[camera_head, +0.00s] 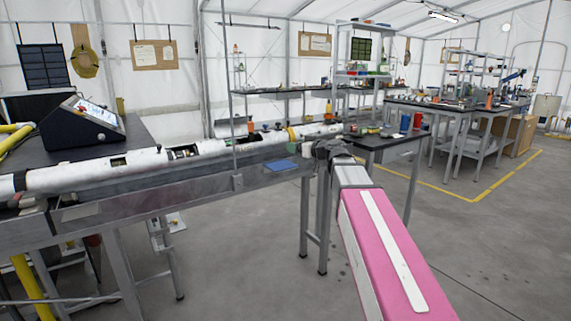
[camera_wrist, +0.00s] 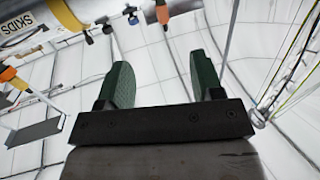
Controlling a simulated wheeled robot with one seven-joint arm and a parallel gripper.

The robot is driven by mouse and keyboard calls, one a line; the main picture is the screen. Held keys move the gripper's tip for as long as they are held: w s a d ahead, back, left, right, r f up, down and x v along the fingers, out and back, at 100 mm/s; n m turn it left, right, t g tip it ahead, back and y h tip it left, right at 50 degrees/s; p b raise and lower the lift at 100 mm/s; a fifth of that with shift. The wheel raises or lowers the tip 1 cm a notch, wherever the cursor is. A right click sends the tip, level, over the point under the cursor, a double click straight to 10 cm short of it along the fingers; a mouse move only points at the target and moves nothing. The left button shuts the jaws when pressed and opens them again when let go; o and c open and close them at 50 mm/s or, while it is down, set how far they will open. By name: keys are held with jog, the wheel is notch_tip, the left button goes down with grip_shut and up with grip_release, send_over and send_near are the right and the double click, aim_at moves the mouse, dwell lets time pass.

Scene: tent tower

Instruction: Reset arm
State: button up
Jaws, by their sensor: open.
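My arm (camera_head: 385,250), with a pink cover and a white stripe, reaches forward from the lower right in the head view. My gripper's end is dark and small there, beside the right end of the long bench, and its fingers cannot be made out. In the wrist view my gripper (camera_wrist: 165,82) shows two green fingers standing wide apart with nothing between them. That view looks up at white tent panels.
A long white tube (camera_head: 95,173) lies along the metal bench (camera_head: 150,215) at left. A blue pad (camera_head: 281,165) lies near the bench's right end. A black control box (camera_head: 82,123) stands behind. Dark-topped tables (camera_head: 390,140) stand beyond; open grey floor (camera_head: 480,235) lies right.

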jog(key=s+d+f+m+g+h, duration=0.15)
jog(key=s+f, duration=0.25)
jog(key=f, duration=0.5)
jog(key=s+d+f+m+g+h, duration=0.1)
jog(key=s+d+f+g+h, duration=0.15)
jog(key=f, duration=0.65)
jog(key=s+d+f+m+g+h, duration=0.15)
jog(key=s+f, duration=0.25)
jog(key=f, duration=0.5)
jog(key=s+d+f+m+g+h, duration=0.2)
jog(key=s+d+f+g+h, duration=0.1)
jog(key=s+f, duration=0.4)
jog(key=s+d+f+m+g+h, duration=0.3)
jog(key=s+d+f, duration=0.3)
jog(key=s+f, duration=0.2)
jog(key=shift+f+h, duration=0.3)
jog(key=shift+h, duration=0.35)
